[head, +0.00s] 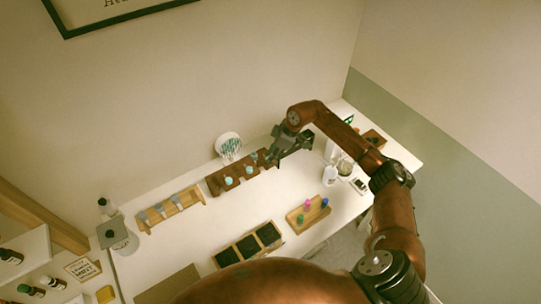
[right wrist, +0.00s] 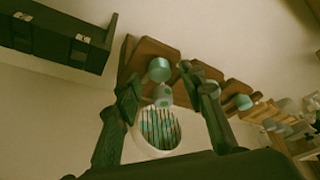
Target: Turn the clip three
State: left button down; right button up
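A dark brown rack (head: 215,187) stands at the back of the white table, with several pieces with teal ends (head: 229,181) along it. It also shows in the right wrist view (right wrist: 150,48). My right gripper (head: 277,157) is at the rack's right end. In the right wrist view its two fingers (right wrist: 160,72) are apart, on either side of a round teal end (right wrist: 160,69), with a visible gap on the left. A paler piece (right wrist: 164,96) shows below it. I cannot tell which piece is clip three. My left gripper is not in view.
A white round holder with teal sticks (head: 228,146) stands behind the rack. A light wooden rack (head: 172,211) is to the left. A dark compartment tray (head: 248,246) and a small wooden tray with coloured pieces (head: 307,214) are nearer. The table's middle is clear.

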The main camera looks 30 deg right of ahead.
jog(key=shift+w+a+f, duration=0.1)
jog(key=shift+a+f, duration=0.05)
jog(key=shift+f, duration=0.35)
grip_shut()
